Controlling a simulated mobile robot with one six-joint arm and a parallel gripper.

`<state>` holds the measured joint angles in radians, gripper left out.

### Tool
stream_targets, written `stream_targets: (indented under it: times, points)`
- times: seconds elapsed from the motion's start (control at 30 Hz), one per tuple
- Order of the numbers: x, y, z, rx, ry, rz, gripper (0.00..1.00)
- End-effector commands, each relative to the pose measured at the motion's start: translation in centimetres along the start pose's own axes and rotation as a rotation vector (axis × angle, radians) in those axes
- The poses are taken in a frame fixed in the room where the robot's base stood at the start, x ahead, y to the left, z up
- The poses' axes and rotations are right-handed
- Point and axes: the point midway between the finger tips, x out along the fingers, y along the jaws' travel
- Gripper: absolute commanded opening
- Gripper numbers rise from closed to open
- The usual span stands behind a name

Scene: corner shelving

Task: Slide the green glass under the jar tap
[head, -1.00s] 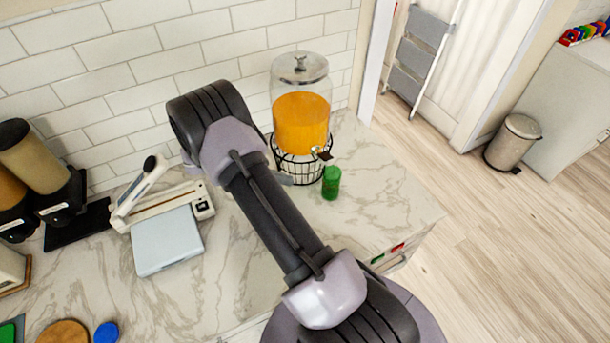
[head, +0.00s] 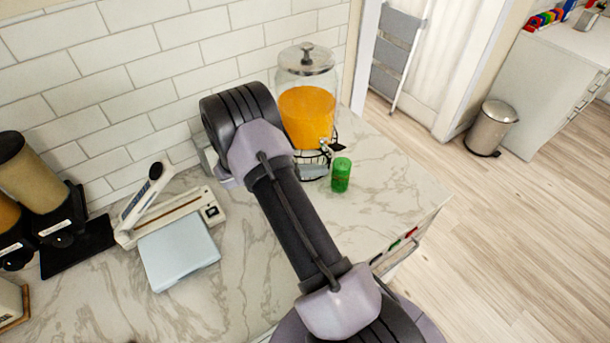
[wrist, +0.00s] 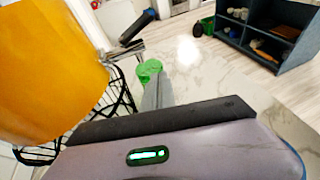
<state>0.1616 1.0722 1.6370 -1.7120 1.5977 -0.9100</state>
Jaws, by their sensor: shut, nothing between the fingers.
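The green glass (head: 341,175) stands upright on the marble counter, in front of the jar (head: 306,110) of orange liquid. The jar's tap (head: 330,147) sticks out behind and slightly left of the glass; the glass looks a little forward of the spout. My gripper (head: 314,172) is shut and empty, low beside the jar stand, just left of the glass. In the wrist view, my grey fingertips (wrist: 158,86) reach toward the green glass (wrist: 149,70), with the tap (wrist: 129,42) beyond on the left. I cannot tell whether they touch the glass.
The jar's black wire stand (wrist: 112,102) is close to my fingers in the wrist view. A sealing machine (head: 175,215) and a pale blue box (head: 180,252) lie left on the counter. The counter right of the glass is clear up to its edge.

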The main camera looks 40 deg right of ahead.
Motion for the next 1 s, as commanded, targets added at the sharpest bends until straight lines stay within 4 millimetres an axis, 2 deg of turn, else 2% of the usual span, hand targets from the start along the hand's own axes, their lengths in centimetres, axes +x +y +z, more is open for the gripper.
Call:
stream_targets:
  times: [0.1, 0.27, 0.3, 0.43, 0.8, 1.0]
  points:
    - [2.5, -0.1, 0.8, 0.0, 0.0, -0.004, 0.0]
    - [5.0, 0.0, 1.8, 0.002, 0.001, -0.002, 0.0]
    - [5.2, 0.0, 1.4, 0.0, 0.001, 0.0, 0.0]
    - [5.5, 0.0, 0.3, -0.001, 0.001, 0.0, 0.0]
    - [5.5, -0.1, -0.2, -0.008, 0.005, -0.001, 0.0]
    - [3.4, -0.1, -1.0, -0.009, 0.005, 0.001, 0.0]
